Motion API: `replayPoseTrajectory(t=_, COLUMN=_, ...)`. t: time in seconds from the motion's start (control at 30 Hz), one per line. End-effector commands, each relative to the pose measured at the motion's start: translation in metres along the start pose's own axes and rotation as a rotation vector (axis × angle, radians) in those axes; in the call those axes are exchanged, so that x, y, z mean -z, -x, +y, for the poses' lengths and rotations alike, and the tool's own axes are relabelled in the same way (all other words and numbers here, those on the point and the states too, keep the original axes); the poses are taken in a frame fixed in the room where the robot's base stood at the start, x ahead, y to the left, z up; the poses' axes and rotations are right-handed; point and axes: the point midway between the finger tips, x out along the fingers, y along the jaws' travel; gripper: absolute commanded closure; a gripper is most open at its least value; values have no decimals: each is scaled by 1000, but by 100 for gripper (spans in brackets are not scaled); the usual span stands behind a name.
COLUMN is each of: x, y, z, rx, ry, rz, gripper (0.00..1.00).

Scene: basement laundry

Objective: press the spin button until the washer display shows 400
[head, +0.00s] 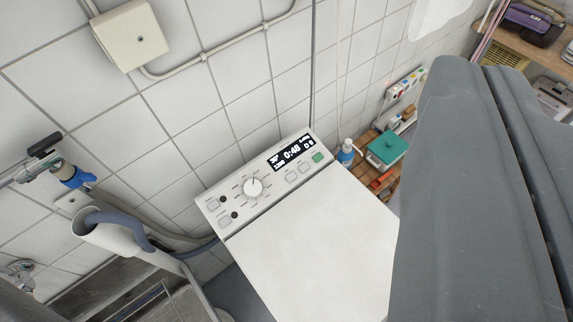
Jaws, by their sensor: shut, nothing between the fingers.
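The white washer (320,240) stands against the tiled wall, seen from above and tilted in the picture. Its control panel has a black display (291,151) showing 0:48 large, with small text at its left that looks like 30° over 1200. A round dial (253,187) sits mid-panel. Two pale buttons (298,173) and a green button (317,157) lie below the display, and two more buttons (219,213) are at the panel's left end. Button labels are too small to read. My gripper (482,66) is shut, large and close at the right, apart from the panel, hiding the washer's right part.
A grey hose in a white pipe (105,236) and a tap with blue fitting (70,176) are at the left. A blue-white bottle (346,152) and teal box (387,149) stand beyond the washer. Air above the panel looks free.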

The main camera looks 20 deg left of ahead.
Motion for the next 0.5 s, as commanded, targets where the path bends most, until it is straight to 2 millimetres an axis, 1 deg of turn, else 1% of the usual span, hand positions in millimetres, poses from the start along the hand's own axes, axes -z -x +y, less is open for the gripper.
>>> replayPoseTrajectory(t=0.07, x=-4, y=-11, z=1, rx=-5, ry=8, rz=-7, gripper=100)
replayPoseTrajectory(t=0.17, x=-12, y=-35, z=4, rx=-18, ry=30, rz=-20, gripper=100)
replayPoseTrajectory(t=0.27, x=-25, y=-66, z=7, rx=-34, ry=64, rz=-37, gripper=100)
replayPoseTrajectory(t=0.3, x=-31, y=-80, z=7, rx=-39, ry=79, rz=-45, gripper=100)
replayPoseTrajectory(t=0.37, x=-41, y=-102, z=8, rx=-46, ry=104, rz=-53, gripper=100)
replayPoseTrajectory(t=0.5, x=-65, y=-148, z=7, rx=-53, ry=163, rz=-76, gripper=100)
